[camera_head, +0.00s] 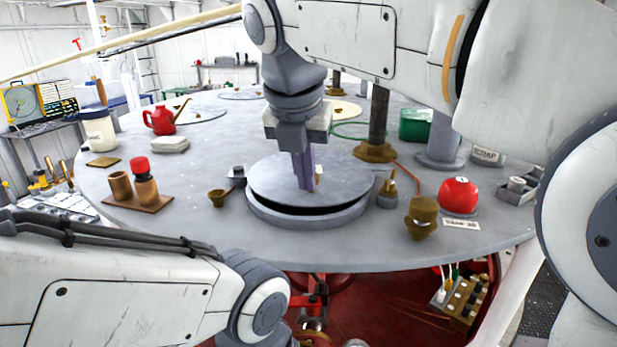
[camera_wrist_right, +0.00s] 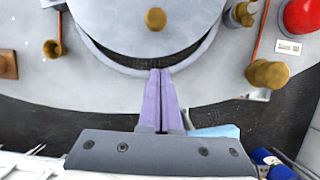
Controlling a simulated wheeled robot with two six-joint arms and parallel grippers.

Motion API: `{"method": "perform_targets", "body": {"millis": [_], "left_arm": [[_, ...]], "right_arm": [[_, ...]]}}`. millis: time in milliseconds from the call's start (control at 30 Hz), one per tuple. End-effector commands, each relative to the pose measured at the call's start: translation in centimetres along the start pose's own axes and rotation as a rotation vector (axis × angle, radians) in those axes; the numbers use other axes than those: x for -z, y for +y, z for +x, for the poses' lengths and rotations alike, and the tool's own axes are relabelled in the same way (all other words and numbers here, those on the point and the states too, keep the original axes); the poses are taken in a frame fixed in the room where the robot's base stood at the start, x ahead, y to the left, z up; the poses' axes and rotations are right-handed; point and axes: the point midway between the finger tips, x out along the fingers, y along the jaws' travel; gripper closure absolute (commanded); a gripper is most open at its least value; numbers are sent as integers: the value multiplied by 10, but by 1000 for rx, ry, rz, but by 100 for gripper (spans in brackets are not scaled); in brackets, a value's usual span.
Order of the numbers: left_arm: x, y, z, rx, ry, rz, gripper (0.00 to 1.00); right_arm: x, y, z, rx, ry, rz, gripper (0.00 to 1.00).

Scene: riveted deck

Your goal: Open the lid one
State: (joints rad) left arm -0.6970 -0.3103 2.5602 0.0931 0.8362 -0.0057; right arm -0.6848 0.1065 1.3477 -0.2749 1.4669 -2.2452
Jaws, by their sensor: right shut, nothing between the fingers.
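The round grey lid (camera_head: 345,183) sits on a raised ring (camera_head: 300,218) near the front of the round table. A dark gap shows between lid and ring along the front side; the lid looks slightly raised there. A small brass knob (camera_wrist_right: 155,18) is on the lid, and mostly hidden behind the fingers in the head view. My right gripper (camera_head: 305,187) points down over the lid, its purple fingers shut and empty. In the right wrist view the fingertips (camera_wrist_right: 160,72) appear by the gap at the lid's edge; I cannot tell if they touch. My left gripper is not visible.
A red button (camera_head: 459,195) and a brass knob (camera_head: 422,215) stand right of the lid. A small brass cup (camera_head: 217,197), brown cylinders and a red can (camera_head: 160,120) are left.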

Motion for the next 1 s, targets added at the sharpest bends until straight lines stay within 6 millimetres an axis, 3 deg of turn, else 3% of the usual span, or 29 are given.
{"method": "perform_targets", "body": {"millis": [200, 433, 567, 800, 1000], "left_arm": [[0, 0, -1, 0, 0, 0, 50], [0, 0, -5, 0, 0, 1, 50], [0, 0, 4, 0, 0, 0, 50], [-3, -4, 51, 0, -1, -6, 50], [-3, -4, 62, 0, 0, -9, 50]], "right_arm": [[-2, -2, -48, -3, -3, 2, 100], [-2, -3, -79, -1, -1, 1, 100], [6, 1, -77, 18, -24, 7, 100], [42, 29, -59, 107, -269, 108, 100], [50, 40, -64, 108, -396, 175, 100]]}}
